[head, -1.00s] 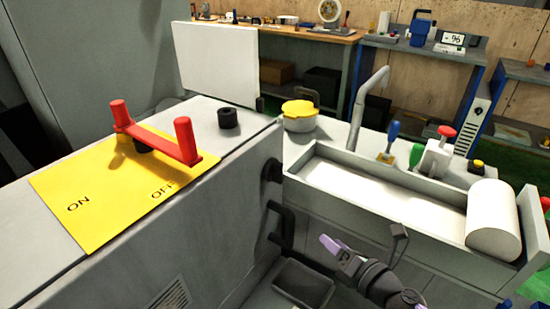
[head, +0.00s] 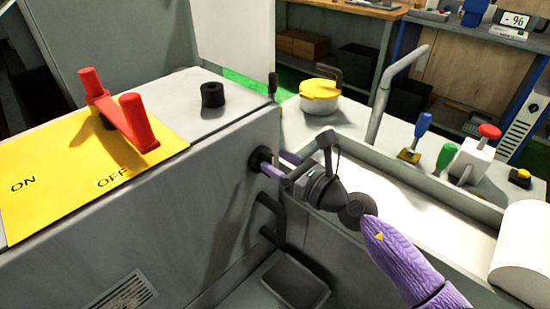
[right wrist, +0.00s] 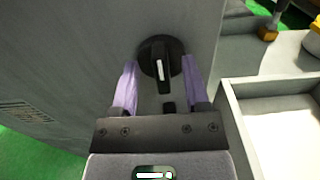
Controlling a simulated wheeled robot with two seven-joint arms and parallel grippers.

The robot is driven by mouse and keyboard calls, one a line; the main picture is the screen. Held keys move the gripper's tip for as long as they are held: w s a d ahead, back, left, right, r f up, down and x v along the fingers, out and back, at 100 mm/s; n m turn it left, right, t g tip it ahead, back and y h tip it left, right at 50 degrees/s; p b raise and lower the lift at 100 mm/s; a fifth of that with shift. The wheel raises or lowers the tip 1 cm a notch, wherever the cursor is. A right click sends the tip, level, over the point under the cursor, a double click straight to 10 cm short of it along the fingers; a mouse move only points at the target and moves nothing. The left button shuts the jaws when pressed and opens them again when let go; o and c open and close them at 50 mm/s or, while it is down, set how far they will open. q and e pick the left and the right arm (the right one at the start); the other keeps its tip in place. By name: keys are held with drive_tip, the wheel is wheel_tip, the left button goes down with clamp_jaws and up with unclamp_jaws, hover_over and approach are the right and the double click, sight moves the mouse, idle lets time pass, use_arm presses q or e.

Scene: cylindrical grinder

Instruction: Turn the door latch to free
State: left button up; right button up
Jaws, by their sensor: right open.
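The door latch (head: 260,158) is a round black knob on the side wall of the grey cabinet. In the right wrist view the latch (right wrist: 158,62) shows a raised grip bar with a white mark, standing nearly upright in the picture. My right gripper (head: 279,164) is open in front of the latch. In the wrist view its two purple fingers lie on the left and right of the knob, with the grip bar between them. I cannot tell whether they touch it. My left gripper is not in view.
A red handle (head: 120,118) sits on a yellow ON/OFF plate (head: 40,165) atop the cabinet. A black door handle (head: 270,217) is below the latch.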

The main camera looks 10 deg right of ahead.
drive_tip(key=shift+w+a, duration=0.45)
drive_tip(key=shift+w, duration=0.15)
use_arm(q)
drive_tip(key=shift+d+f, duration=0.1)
use_arm(e)
drive_tip(key=shift+c, duration=0.3)
drive_tip(key=c, duration=0.5)
drive_tip(key=shift+c, duration=1.1)
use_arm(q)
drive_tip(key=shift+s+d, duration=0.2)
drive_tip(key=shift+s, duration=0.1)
use_arm(e)
clamp_jaws()
